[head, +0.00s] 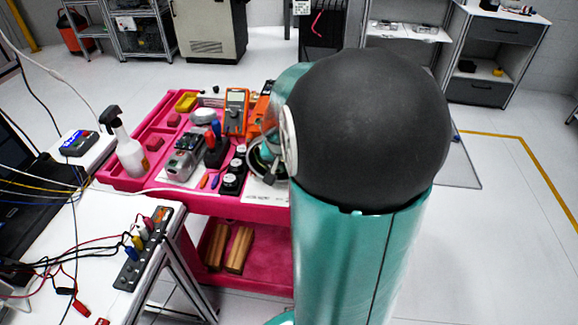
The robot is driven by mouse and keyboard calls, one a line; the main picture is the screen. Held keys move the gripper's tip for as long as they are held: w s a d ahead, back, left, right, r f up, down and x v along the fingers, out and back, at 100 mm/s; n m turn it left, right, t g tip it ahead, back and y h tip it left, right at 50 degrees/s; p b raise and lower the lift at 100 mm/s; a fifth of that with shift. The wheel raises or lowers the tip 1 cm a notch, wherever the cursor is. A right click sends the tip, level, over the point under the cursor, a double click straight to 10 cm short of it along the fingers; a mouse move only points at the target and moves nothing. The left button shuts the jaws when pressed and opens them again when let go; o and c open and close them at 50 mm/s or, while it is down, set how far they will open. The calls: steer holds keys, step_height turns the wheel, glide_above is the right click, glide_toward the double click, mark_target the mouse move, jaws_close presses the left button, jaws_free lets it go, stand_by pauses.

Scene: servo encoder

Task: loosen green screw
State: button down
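My teal arm with its large black joint fills the middle right of the head view and hides part of the pink cart. I cannot make out a green screw in this view. Beside my arm, over the cart's right part, a dark rounded metallic shape (266,160) shows; I cannot tell whether it is part of my gripper or a device on the cart. My gripper's fingertips cannot be made out, so its opening is unclear. A grey metal device (186,160) lies on the cart, left of the black-based screwdrivers (215,150).
The pink cart (240,205) holds a spray bottle (129,153), an orange multimeter (236,110) and several black knobs (233,178). Wooden blocks (239,249) lie on its lower shelf. A white table (100,222) with cables stands front left. Floor at right is open.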

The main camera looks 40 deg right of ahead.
steer(key=shift+w+a+f+n+g+h, duration=0.25)
steer(key=shift+n+g+h, duration=0.25)
steer(key=shift+g+h, duration=1)
steer(key=shift+w+a+f+n+g+h, duration=0.2)
steer(key=shift+w+n+g+h, duration=0.25)
steer(key=shift+g+h, duration=1)
steer(key=shift+w+a+f+n+g+h, duration=0.25)
steer(key=shift+n+g+h, duration=0.3)
steer(key=shift+g+h, duration=0.9)
steer(key=shift+s, duration=0.1)
steer(key=c, duration=1.6)
jaws_free()
steer(key=shift+o, duration=0.2)
steer(key=v, duration=1.3)
steer(key=shift+w+a, duration=0.25)
steer(key=shift+w, duration=0.15)
